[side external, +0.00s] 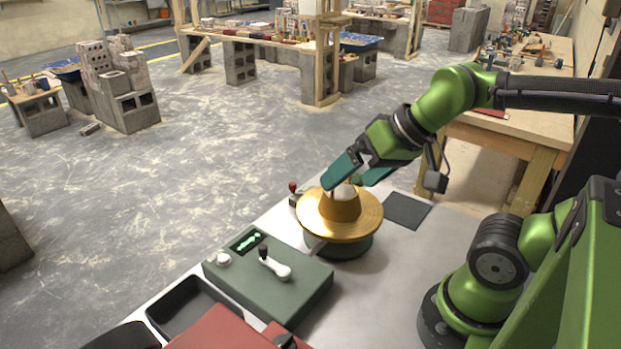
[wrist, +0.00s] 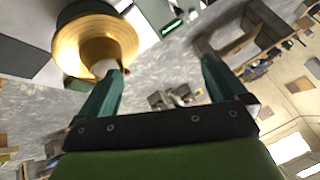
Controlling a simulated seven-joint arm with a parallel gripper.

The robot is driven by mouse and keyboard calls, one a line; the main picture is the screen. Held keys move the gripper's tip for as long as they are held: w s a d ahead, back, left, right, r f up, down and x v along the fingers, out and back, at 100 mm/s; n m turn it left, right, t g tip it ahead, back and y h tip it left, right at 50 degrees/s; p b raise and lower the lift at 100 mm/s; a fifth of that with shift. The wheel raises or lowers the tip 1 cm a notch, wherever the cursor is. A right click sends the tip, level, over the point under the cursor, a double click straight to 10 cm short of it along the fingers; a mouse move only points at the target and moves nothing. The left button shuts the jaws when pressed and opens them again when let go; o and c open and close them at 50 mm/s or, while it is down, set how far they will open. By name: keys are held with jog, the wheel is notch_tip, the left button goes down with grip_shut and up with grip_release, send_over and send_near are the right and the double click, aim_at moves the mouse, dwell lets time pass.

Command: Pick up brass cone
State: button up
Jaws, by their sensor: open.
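The brass cone (side external: 340,207) stands upright with a pale top on a round brass plate (side external: 312,213), which sits on a dark green round base. My gripper (side external: 347,186) is open, its two teal fingers close above and around the cone's top in the side view. In the wrist view, the cone (wrist: 97,52) lies to the left, and the left finger overlaps its pale tip. The gap between the fingers (wrist: 159,66) shows only floor and background there. I cannot tell whether a finger touches the cone.
A red-knobbed part (side external: 293,188) is close behind the plate's left edge. A black tray (side external: 185,308) and a red case (side external: 215,333) are at the front. A dark mat (side external: 407,210) lies to the right.

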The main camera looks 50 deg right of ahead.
notch_tip(320, 180, up, 2)
jog(key=n+g+h, duration=0.2)
jog(key=g, duration=0.5)
send_over(343, 192)
notch_tip(343, 192, down, 16)
jog(key=shift+f, duration=0.1)
jog(key=c, duration=1)
jog(key=shift+o, duration=0.2)
jog(key=shift+r, duration=0.2)
